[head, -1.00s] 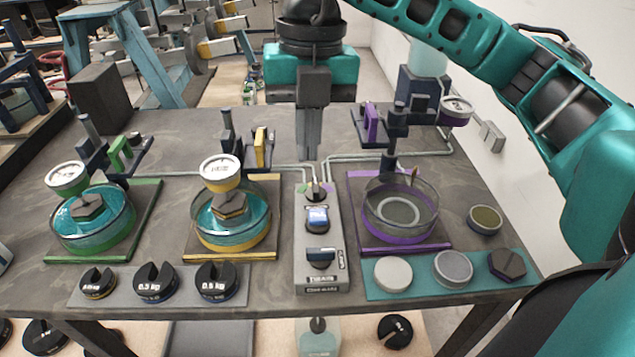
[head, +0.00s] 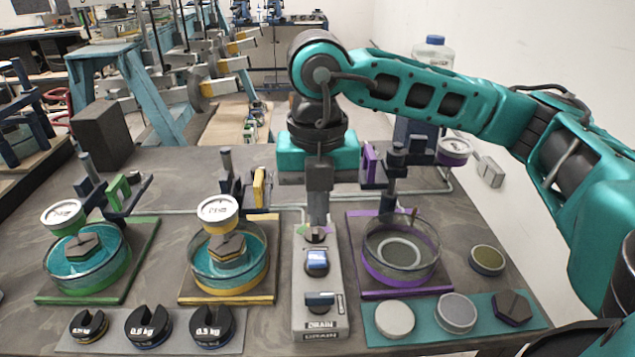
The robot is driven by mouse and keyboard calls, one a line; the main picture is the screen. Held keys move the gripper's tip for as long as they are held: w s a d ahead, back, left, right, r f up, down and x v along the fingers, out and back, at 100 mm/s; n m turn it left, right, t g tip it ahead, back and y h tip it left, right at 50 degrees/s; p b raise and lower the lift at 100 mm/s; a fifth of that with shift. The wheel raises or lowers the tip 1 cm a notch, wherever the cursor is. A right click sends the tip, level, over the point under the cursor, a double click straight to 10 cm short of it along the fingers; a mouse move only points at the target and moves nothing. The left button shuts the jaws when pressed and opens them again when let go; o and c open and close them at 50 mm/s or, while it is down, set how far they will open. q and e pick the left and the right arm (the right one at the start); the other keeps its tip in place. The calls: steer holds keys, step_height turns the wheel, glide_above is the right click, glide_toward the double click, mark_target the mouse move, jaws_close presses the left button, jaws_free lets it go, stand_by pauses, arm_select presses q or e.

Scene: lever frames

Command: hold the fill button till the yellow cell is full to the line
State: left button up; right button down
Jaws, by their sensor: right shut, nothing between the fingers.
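The yellow cell (head: 245,288) is a round glass dish with a yellow band, left of the control box. It holds blue liquid, and a dark hexagonal block (head: 227,247) sits in its middle. I cannot make out the fill line. The grey control box (head: 321,327) carries a knob with coloured marks (head: 317,236), a bright blue button (head: 317,263) and a dark blue switch (head: 320,301). I cannot read which one is for filling. My right gripper (head: 318,221) is shut and empty, pointing down just behind the knob; contact is unclear. My left gripper is out of view.
A green cell (head: 88,290) with blue liquid stands at left. A purple cell (head: 372,275), seemingly without blue liquid, stands right of the box. Slotted weights (head: 149,325) and round discs (head: 395,319) lie along the front. Dial gauges (head: 218,209) and posts rise beside the cells.

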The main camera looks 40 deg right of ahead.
mark_target(318, 258)
step_height(318, 258, down, 7)
steer(key=shift+f, duration=0.1)
steer(key=shift+f, duration=0.15)
stand_by(0.3)
